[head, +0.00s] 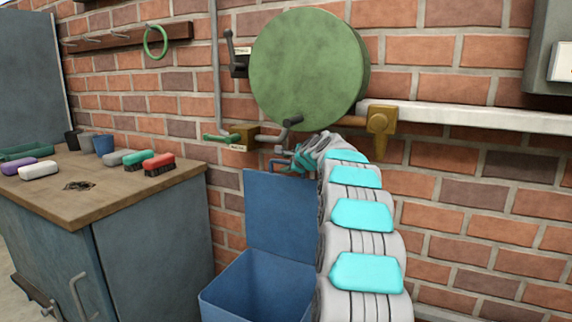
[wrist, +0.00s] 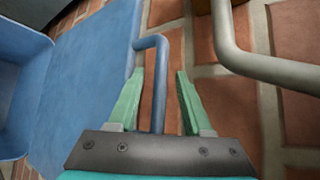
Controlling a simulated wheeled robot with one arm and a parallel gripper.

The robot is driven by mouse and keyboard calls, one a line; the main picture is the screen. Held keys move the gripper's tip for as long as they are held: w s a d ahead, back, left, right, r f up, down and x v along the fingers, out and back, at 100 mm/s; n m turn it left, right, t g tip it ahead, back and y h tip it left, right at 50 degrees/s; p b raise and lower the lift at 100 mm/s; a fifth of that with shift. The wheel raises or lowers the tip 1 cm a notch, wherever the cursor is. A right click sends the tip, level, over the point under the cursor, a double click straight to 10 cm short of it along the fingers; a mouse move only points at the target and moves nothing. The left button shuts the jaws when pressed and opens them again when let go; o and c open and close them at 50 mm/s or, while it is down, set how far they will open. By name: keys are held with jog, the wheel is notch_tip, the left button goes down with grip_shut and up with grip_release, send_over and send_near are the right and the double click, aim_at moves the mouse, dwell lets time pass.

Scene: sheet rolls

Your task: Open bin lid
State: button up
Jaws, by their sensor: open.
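The blue bin (head: 255,291) stands on the floor against the brick wall, its top uncovered. Its blue lid (head: 280,215) stands upright at the back, near the wall, and fills the left of the wrist view (wrist: 85,85). A bent blue handle (wrist: 158,60) sticks out from the lid's edge. My gripper (wrist: 160,74) is open, with one green finger on each side of the handle. No clear contact shows. In the head view my gripper (head: 299,158) is at the lid's top edge, partly hidden by my arm.
A workbench (head: 110,190) with several brushes and cups stands left of the bin. A green drum (head: 305,68) and a valve (head: 242,136) are on the wall above. A grey pipe (wrist: 260,62) runs close to the right of my gripper.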

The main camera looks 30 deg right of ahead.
jog(key=v, duration=0.7)
jog(key=shift+s+b, duration=0.2)
jog(key=shift+b, duration=0.2)
jog(key=shift+r, duration=0.1)
jog(key=s+a+f+n+g+y, duration=0.2)
jog(key=s+a+f+n, duration=0.15)
jog(key=a, duration=0.55)
jog(key=s+a+f+n+g+y, duration=0.15)
jog(key=s+a+n, duration=0.25)
jog(key=a, duration=0.6)
jog(key=s+a+f+n+g, duration=0.45)
jog(key=s+a+f, duration=0.25)
jog(key=s+a, duration=0.45)
jog(key=s+f+n+g, duration=0.2)
jog(key=s+f+n, duration=0.2)
jog(key=s, duration=0.8)
jog(key=s+a+f+n+g+h, duration=0.1)
jog(key=s+f+n, duration=0.3)
jog(key=s, duration=0.8)
jog(key=s+f+n+g+h, duration=0.1)
jog(key=s+f+n+g, duration=0.2)
jog(key=s, duration=0.9)
jog(key=shift+s+a+f+n+g, duration=0.15)
jog(key=shift+s+f+n+g, duration=0.35)
jog(key=shift+f, duration=0.4)
